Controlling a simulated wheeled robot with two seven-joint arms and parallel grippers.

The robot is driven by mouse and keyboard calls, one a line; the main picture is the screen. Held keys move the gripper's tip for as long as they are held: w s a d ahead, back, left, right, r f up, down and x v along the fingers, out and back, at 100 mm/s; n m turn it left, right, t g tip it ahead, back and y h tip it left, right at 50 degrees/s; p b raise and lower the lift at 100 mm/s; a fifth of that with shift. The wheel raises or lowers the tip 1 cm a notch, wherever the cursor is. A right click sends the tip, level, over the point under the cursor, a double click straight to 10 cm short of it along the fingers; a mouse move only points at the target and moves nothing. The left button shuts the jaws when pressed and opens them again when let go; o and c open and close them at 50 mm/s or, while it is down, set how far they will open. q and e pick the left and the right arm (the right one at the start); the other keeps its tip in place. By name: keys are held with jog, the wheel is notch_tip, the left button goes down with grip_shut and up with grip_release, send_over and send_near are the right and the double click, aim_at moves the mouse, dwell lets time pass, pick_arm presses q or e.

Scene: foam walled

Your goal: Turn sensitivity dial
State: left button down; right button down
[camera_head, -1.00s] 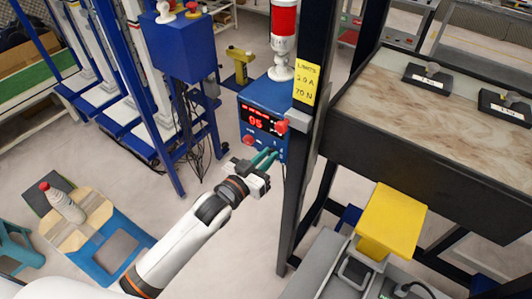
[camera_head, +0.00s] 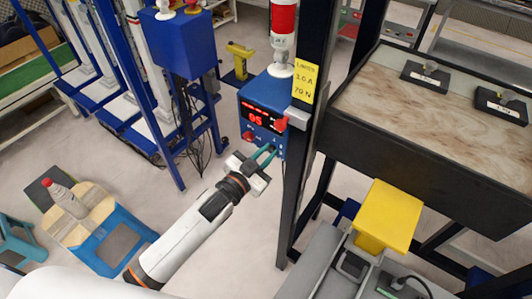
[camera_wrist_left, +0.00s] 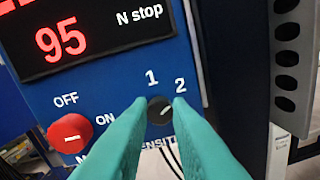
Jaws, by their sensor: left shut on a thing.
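The blue control box (camera_head: 258,98) hangs beside a dark post, its red display reading 95 in the wrist view (camera_wrist_left: 62,40). The sensitivity dial (camera_wrist_left: 160,110) is a small black knob with a short white line slanting toward the upper right. It sits below the labels 1 and 2. My left gripper (camera_head: 268,154) reaches the lower front of the box. Its green fingers (camera_wrist_left: 164,112) are shut on the dial, one on each side. The lettering below the dial is partly hidden by the fingers. My right gripper is not in view.
A red knob (camera_wrist_left: 71,138) marked OFF and ON is left of the dial. A red button (camera_head: 281,124) is on the box's right side. A red-and-white stack light (camera_head: 283,40) stands on top. A yellow block (camera_head: 389,216) and a stone-topped bench (camera_head: 430,105) are at right.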

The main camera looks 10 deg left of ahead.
pick_arm(q)
jog(key=c, duration=1.3)
grip_release()
jog(key=shift+b+v, duration=1.25)
jog(key=shift+v, duration=4.75)
